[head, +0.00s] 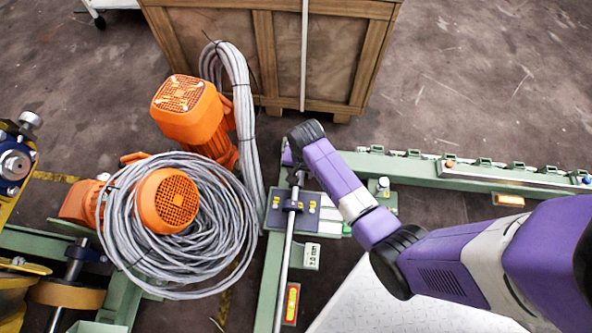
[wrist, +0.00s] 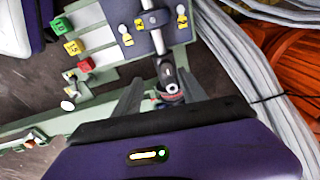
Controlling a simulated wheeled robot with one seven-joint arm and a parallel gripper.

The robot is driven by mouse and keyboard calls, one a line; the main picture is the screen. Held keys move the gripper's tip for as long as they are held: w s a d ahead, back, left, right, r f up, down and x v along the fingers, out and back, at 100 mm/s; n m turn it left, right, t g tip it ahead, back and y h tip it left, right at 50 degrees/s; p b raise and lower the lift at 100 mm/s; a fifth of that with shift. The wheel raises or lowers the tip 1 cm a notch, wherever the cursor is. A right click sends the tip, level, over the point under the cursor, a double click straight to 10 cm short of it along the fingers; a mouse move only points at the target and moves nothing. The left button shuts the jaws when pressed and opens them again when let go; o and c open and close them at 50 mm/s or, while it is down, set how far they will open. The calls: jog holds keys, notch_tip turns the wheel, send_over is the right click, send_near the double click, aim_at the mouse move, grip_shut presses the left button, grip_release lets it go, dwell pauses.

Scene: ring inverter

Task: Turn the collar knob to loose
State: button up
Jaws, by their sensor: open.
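A dark collar knob (wrist: 171,86) with small red and pale marks sits at the end of a steel rod (wrist: 161,42) in the wrist view. My gripper (wrist: 158,84) is open, with one grey finger on each side of the collar. I cannot tell whether either finger touches it. The lower part of the collar is hidden behind my gripper body. In the head view the rod (head: 286,255) runs up through a dark blue clamp block (head: 292,212) towards my wrist, and the collar region is small and partly hidden there.
A green frame (head: 268,275) carries the block, with green, yellow and red tags (wrist: 73,47) beside it. Orange motors (head: 180,105) and coiled grey cable (head: 225,225) lie close on the left. A wooden crate (head: 345,60) stands behind. Floor at the upper right is clear.

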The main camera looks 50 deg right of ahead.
jog(key=shift+w+d+f+m+g+y+b, duration=0.15)
jog(key=shift+w+m+g+b, duration=0.15)
jog(key=shift+w, duration=0.3)
jog(key=shift+w+d+m+g+y+b, duration=0.2)
jog(key=shift+w+g+b, duration=0.1)
jog(key=shift+w, duration=0.25)
notch_tip(320, 180, down, 7)
jog(key=b, duration=0.3)
jog(key=shift+a+f, duration=0.1)
jog(key=shift+f, duration=0.1)
grip_shut()
